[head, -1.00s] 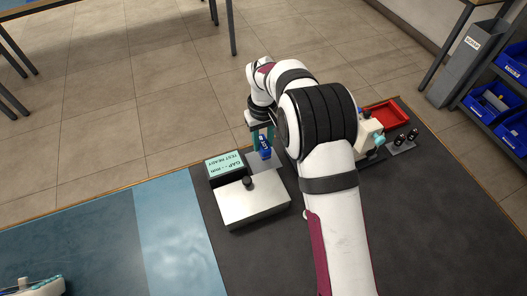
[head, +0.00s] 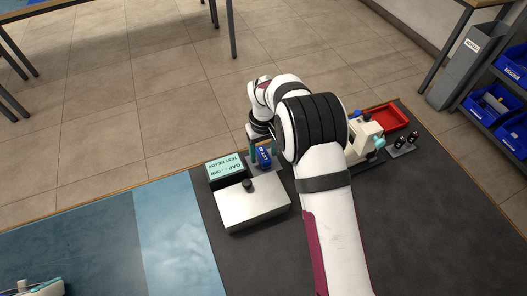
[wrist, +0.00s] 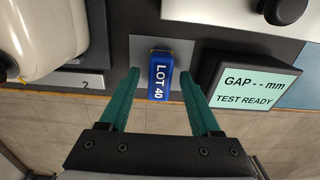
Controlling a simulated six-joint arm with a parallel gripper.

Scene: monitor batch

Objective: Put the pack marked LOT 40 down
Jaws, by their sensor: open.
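The blue pack marked LOT 40 (wrist: 161,78) is between my fingers in the wrist view, its label readable. It also shows small in the head view (head: 264,158), partly hidden by my gripper. It appears to rest on a light grey plate (wrist: 140,50). My gripper (wrist: 160,73) is open, one green finger on each side of the pack, with a visible gap on both sides.
A display box reading "GAP -- mm TEST READY" (wrist: 250,88) stands close right of my right finger. A metal block with a black knob (head: 252,205) is in front. A cream-coloured machine (head: 364,130) and a red tray (head: 390,117) lie right.

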